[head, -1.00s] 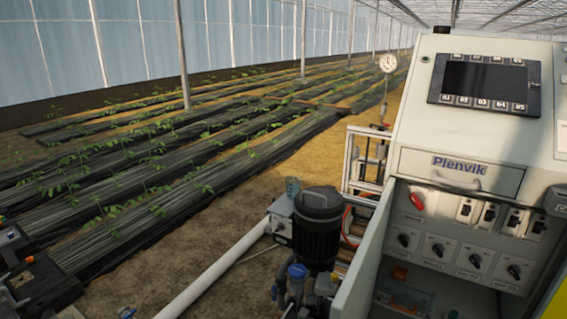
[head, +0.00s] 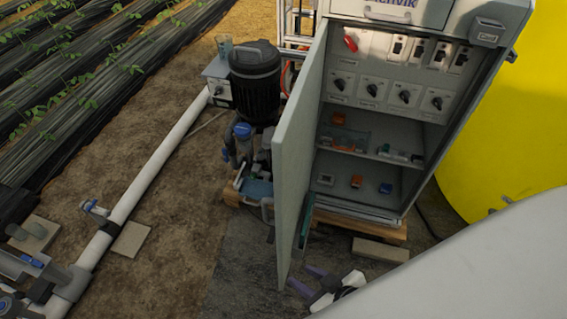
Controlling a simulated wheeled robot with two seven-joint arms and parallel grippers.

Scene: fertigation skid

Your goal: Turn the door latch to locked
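The grey cabinet door (head: 300,140) stands swung open and shows nearly edge-on, to the left of the open cabinet (head: 415,165). A small light-grey handle (head: 267,210) sticks out from the door's outer side near its lower part. I cannot tell whether it is the latch or how it is turned. My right gripper (head: 308,279), with purple fingers, is at the bottom, below and right of the door's lower edge. Its fingers are apart with nothing seen between them. My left gripper is out of view.
A black-topped pump (head: 255,85) stands just left of the door. A white pipe (head: 150,170) runs along the ground on the left. A yellow tank (head: 510,120) is at the right. A paving block (head: 380,250) lies before the cabinet.

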